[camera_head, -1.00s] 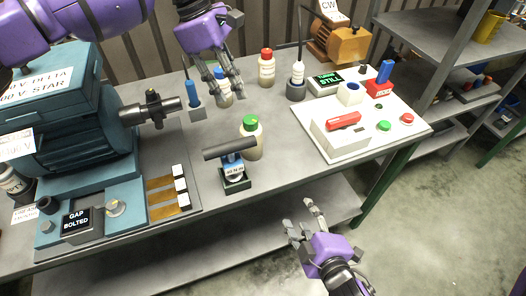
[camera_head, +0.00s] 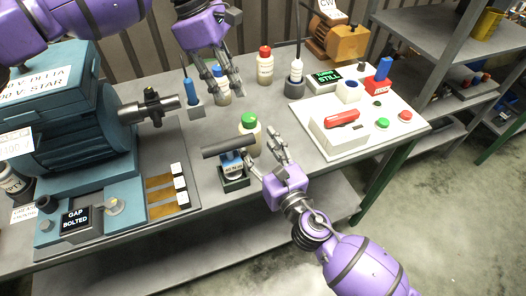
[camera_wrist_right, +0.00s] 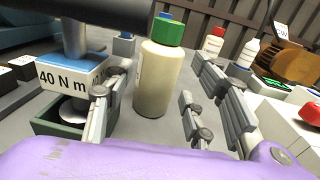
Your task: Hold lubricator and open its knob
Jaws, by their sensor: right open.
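A cream bottle with a green cap (camera_head: 249,121) stands upright on the bench; I cannot tell which bottle is the lubricator. My right gripper (camera_head: 264,156) is open just in front of it. In the right wrist view, the green-capped bottle (camera_wrist_right: 156,80) stands between the spread fingers, with no clear contact. My left gripper (camera_head: 229,83) hangs over a cream bottle with a blue cap (camera_head: 222,97), its fingers partly covering it. Whether they grip it is unclear. Another cream bottle has a red cap (camera_head: 264,68).
A torque tool with a dark horizontal bar (camera_head: 228,147) stands in a green holder (camera_head: 234,184), close left of my right gripper. A teal motor (camera_head: 70,125) fills the left. A white panel with buttons (camera_head: 390,137) lies right.

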